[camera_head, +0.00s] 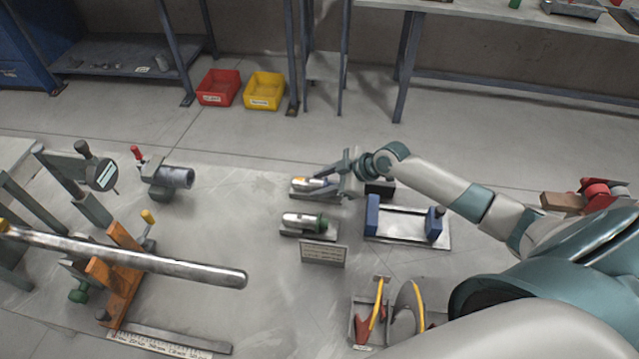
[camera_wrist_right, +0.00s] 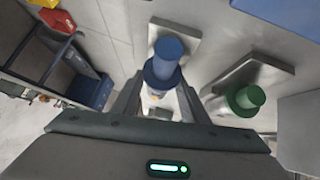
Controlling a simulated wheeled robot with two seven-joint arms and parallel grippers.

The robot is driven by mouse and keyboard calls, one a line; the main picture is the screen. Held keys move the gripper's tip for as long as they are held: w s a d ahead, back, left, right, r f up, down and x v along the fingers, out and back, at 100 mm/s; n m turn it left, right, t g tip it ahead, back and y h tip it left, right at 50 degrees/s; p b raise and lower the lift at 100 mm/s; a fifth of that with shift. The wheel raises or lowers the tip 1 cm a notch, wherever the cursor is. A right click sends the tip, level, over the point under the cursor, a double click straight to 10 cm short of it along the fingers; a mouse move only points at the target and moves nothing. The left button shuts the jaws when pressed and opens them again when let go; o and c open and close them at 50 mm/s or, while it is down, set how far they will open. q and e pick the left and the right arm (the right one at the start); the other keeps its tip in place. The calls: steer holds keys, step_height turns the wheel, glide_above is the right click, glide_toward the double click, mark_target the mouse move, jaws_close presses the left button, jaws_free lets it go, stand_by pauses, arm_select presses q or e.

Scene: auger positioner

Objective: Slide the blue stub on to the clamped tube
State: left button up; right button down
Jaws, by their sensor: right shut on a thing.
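The blue stub has a blue, stepped round end (camera_wrist_right: 164,62) in the right wrist view. My right gripper (camera_wrist_right: 162,98) is shut on it there. In the head view my right gripper (camera_head: 345,178) is at the far cradle, where a silver body with an orange mark (camera_head: 314,184) shows; its blue end is hidden by the gripper. I cannot tell whether the stub touches the cradle. The clamped tube (camera_head: 170,265), long and shiny, lies nearly level at lower left, held by an orange clamp (camera_head: 120,270). Its free end points right, well apart from the stub. My left gripper is not in view.
A green-ended stub (camera_head: 305,221) lies in a nearer cradle, behind a small sign (camera_head: 323,251). A blue-ended stand (camera_head: 405,225) is to its right. A gauge (camera_head: 101,173) and a grey cylinder fixture (camera_head: 172,178) stand left. The tabletop between the tube and cradles is clear.

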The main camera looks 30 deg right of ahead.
mark_target(323, 181)
steer(key=shift+w+r, duration=0.1)
steer(key=shift+r, duration=0.25)
